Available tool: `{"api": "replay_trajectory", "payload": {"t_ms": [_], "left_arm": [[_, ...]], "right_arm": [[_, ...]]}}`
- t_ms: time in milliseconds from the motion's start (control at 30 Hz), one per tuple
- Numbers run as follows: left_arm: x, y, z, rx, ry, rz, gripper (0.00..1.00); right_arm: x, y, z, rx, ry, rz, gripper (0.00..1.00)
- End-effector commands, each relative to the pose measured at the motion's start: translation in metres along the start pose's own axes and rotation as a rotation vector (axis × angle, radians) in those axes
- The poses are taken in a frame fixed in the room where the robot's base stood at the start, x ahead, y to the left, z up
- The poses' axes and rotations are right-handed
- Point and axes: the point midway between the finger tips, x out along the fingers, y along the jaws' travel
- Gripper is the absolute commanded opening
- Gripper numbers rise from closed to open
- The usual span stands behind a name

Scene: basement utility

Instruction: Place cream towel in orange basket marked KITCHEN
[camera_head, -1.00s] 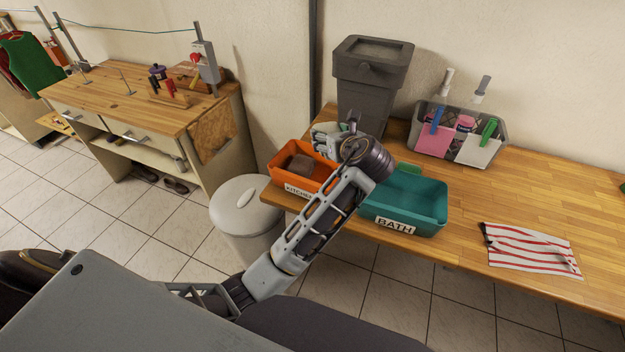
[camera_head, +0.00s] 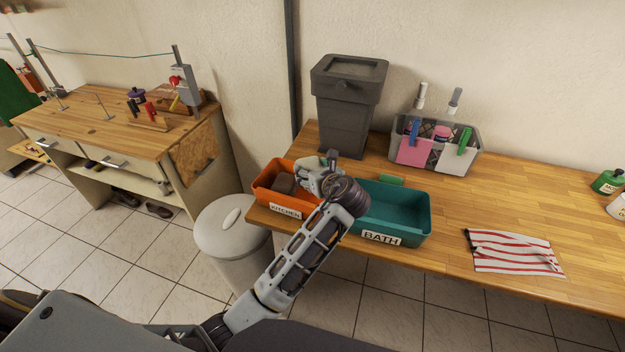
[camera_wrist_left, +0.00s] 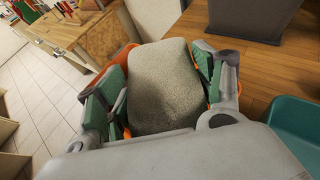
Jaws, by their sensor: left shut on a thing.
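The cream towel (camera_wrist_left: 165,88) is a folded, greyish-beige pad in the left wrist view, between the green-padded fingers of my left gripper (camera_wrist_left: 160,95). In the head view the towel (camera_head: 284,184) looks brownish-grey and lies within the outline of the orange basket (camera_head: 286,208) labelled KITCHEN. My left gripper (camera_head: 308,182) is shut on it at the basket's right side. Orange wall shows on both sides of the towel in the wrist view. I cannot tell whether the towel touches the basket floor. My right gripper is not in view.
A teal basket (camera_head: 410,238) labelled BATH stands right beside the orange one. A grey bin (camera_head: 345,115) and a caddy of bottles (camera_head: 432,152) stand behind. A striped cloth (camera_head: 513,252) lies right. A white lidded bin (camera_head: 230,235) stands on the floor.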

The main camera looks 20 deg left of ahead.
Motion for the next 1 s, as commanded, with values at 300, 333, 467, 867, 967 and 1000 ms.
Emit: {"api": "replay_trajectory", "payload": {"t_ms": [300,333,467,867,967,1000], "left_arm": [[0.010,0.001,-0.022,0.003,0.000,0.001,0.44],[0.011,0.001,-0.025,0.004,0.001,0.001,0.44],[0.014,0.000,-0.033,0.001,0.000,0.000,0.44],[0.015,0.000,-0.035,0.002,0.000,0.000,0.44],[0.016,0.000,-0.037,0.002,0.000,0.000,0.44],[0.016,0.000,-0.037,0.002,0.000,0.000,0.44]], "right_arm": [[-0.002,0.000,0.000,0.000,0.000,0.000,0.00],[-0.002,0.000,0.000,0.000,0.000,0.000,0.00],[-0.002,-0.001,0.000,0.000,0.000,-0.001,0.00],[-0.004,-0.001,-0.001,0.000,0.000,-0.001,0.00],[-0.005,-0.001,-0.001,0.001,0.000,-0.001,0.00],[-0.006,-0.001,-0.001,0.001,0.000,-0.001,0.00]]}}
